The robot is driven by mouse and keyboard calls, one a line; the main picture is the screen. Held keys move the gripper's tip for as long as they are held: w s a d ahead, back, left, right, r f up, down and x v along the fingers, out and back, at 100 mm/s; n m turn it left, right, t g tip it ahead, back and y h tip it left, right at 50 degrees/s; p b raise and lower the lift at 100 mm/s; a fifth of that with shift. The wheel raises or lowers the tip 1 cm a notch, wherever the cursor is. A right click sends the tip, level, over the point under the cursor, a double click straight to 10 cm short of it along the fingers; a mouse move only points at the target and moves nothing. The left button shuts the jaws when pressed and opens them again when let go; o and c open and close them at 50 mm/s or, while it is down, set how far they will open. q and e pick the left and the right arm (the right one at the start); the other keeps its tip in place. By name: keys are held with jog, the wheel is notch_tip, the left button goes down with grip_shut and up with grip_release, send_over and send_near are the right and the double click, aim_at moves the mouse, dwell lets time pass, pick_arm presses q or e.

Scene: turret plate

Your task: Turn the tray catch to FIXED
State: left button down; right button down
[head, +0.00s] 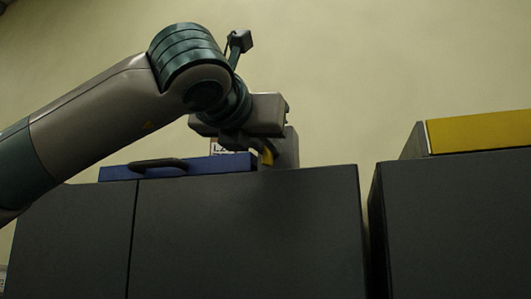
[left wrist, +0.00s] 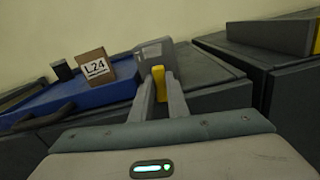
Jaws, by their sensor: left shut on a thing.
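The tray catch is a yellow lever (head: 267,157) beside the right end of the blue tray (head: 115,173). It also shows between the fingers in the left wrist view (left wrist: 158,74). A grey block (head: 289,148) stands right behind the lever; it also shows in the left wrist view (left wrist: 150,48). My left gripper (head: 258,150) reaches down from above and is shut on the yellow lever. The catch's markings, including any FIXED label, cannot be read in either view. My right gripper is in neither view.
The blue tray has a black handle (head: 158,163) and carries a brown box labelled L24 (left wrist: 95,68) and a small dark block (left wrist: 62,70). Dark grey cabinets (head: 245,230) stand below. Across a narrow gap, the right cabinet (head: 455,225) bears a yellow-fronted piece (head: 480,131).

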pick_arm(q)
jog(key=shift+s+d+f+m+b, duration=0.15)
jog(key=shift+m+b, duration=0.95)
jog(key=shift+m, duration=3.1)
jog(key=shift+w+d+f+m+b, duration=0.1)
jog(key=shift+m+b, duration=1)
jog(key=shift+m, duration=3.1)
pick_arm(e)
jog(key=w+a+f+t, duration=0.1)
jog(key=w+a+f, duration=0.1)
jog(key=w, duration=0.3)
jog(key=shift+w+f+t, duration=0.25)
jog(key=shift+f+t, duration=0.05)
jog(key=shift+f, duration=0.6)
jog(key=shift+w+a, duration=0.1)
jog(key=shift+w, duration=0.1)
pick_arm(q)
jog(key=c, duration=1.7)
grip_release()
jog(key=shift+s, duration=0.1)
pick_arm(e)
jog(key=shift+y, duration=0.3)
